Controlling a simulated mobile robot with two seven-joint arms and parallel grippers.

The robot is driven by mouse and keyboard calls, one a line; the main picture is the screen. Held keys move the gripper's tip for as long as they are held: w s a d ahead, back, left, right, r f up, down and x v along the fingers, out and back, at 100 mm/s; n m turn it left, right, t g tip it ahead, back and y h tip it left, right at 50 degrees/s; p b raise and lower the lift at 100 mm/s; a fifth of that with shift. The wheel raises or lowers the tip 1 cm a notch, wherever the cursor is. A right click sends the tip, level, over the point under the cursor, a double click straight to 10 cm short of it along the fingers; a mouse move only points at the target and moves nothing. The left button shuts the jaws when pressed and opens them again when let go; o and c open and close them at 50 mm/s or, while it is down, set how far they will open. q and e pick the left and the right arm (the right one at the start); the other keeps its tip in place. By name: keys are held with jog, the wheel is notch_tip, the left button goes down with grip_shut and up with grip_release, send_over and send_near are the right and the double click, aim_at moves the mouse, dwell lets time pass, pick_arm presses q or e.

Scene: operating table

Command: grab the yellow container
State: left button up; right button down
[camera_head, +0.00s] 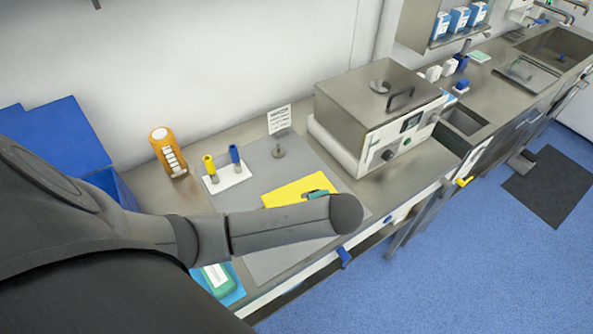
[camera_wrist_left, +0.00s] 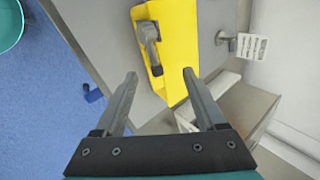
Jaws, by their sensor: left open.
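The yellow container (camera_head: 285,193) lies on a grey mat (camera_head: 262,160) on the steel counter, partly hidden behind my left arm in the head view. In the left wrist view the yellow container (camera_wrist_left: 178,30) is a long yellow shape at top centre, with a grey tool-like piece (camera_wrist_left: 149,42) over its left side. My left gripper (camera_wrist_left: 160,75) is open, its two fingers pointing toward the container's near end; nothing is held between them. In the head view my left arm hides most of that gripper. My right gripper is not in view.
A steel box device (camera_head: 375,105) stands right of the mat. Behind are a sign on a stand (camera_head: 279,121), a white holder (camera_head: 228,177) with yellow and blue pieces, and an orange bottle (camera_head: 168,152). A blue tray (camera_head: 232,296) lies near the front edge.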

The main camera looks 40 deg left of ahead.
pick_arm(q)
jog(key=shift+s+x, duration=0.1)
jog(key=shift+x, duration=1.25)
jog(key=shift+s+x, duration=0.15)
jog(key=shift+x, duration=1.2)
jog(key=shift+d+f, duration=0.2)
jog(key=shift+d, duration=0.05)
jog(key=shift+c, duration=0.2)
grip_shut()
